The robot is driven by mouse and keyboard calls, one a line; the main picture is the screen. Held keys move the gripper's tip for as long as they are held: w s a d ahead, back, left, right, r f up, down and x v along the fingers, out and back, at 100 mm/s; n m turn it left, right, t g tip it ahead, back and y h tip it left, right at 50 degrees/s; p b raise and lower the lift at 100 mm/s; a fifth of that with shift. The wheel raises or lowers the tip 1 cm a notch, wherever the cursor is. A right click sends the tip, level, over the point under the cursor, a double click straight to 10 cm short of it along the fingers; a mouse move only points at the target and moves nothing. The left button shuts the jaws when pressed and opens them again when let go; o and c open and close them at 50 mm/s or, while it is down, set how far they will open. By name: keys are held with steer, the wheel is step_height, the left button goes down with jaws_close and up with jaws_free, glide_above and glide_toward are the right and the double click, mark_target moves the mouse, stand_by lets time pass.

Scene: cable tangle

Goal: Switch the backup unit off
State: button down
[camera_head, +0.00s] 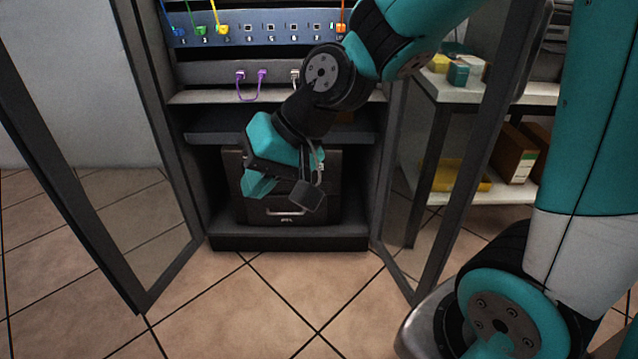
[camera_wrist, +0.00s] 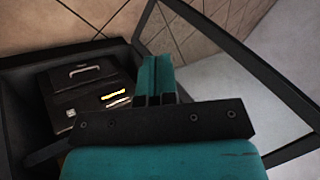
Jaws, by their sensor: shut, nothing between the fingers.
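The backup unit (camera_head: 332,190) is a dark box low in the open cabinet, with a light handle (camera_head: 285,212) and small lettering near its bottom edge. My gripper (camera_head: 258,186) is in front of it and hides much of its upper front. In the wrist view the unit (camera_wrist: 88,90) appears turned over, left of my gripper (camera_wrist: 157,78). There its front shows the handle, a yellow strip (camera_wrist: 114,94), a whitish strip (camera_wrist: 117,101) and a small white square (camera_wrist: 70,113). My fingers are together and empty. I cannot tell which mark is the switch.
Open cabinet doors stand left (camera_head: 85,200) and right (camera_head: 462,170). Above hang a patch panel (camera_head: 255,28) with coloured plugs and a purple cable (camera_head: 250,97). A shelf table (camera_head: 460,92) with boxes stands at right. The tiled floor in front is clear.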

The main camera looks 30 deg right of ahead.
steer(key=w+d+f+m+t+h+b, duration=0.1)
steer(key=w+d+f+m+t+b, duration=0.2)
steer(key=w+d+f+m, duration=0.3)
steer(key=w+d+f+m+t+b, duration=0.2)
steer(key=w+d+f+m+b, duration=0.15)
steer(key=w+f, duration=0.35)
steer(key=w+d+f+m+t+h+b, duration=0.4)
steer(key=d+f+m+b, duration=0.1)
steer(key=d+f+m, duration=0.4)
steer(key=d+f, duration=0.2)
steer(key=d, duration=0.1)
steer(key=shift+d+m+b, duration=0.3)
steer(key=shift+d+m, duration=0.05)
steer(key=shift+d, duration=0.05)
steer(key=shift+w, duration=0.15)
steer(key=w+d+p, duration=0.1)
steer(key=w+d, duration=0.3)
steer(key=w, duration=0.3)
steer(key=shift+d+p, duration=0.4)
steer(key=shift+w+r, duration=0.1)
steer(key=shift+w, duration=0.05)
steer(key=shift+w+d+p, duration=0.25)
steer(key=shift+p, duration=0.1)
